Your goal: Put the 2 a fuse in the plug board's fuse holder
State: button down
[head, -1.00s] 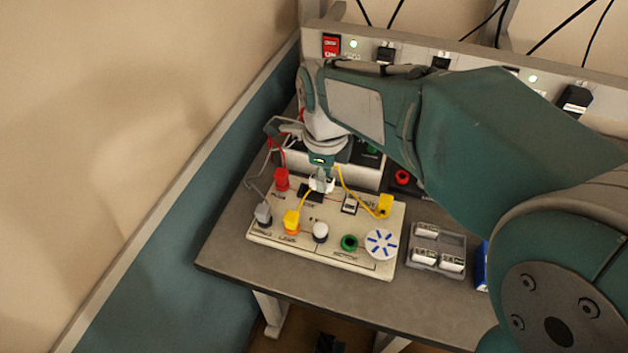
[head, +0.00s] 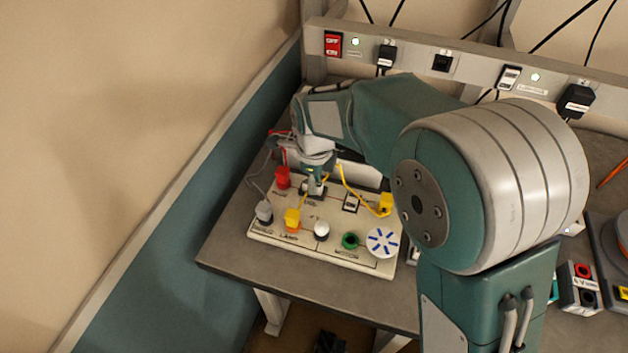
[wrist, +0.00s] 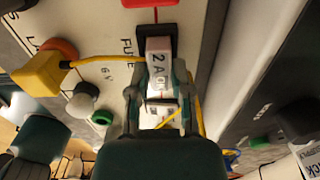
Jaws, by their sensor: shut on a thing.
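My gripper (head: 313,190) points down over the plug board (head: 345,248). In the wrist view my gripper (wrist: 158,88) is shut on a white block-shaped fuse marked 2 A (wrist: 159,58). The fuse's far end overlaps the black fuse holder (wrist: 144,44), beside the printed word FUSE. I cannot tell how deep the fuse sits in the holder. In the head view the dark holder (head: 319,202) is partly covered by my gripper, and the fuse is too small to make out.
A yellow plug (wrist: 42,74) and its yellow lead lie close beside my fingers.

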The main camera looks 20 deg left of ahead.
jog(key=shift+f, duration=0.1)
jog(key=c, duration=0.5)
grip_release()
jog(key=shift+c, duration=0.2)
notch_tip(320, 180, up, 12)
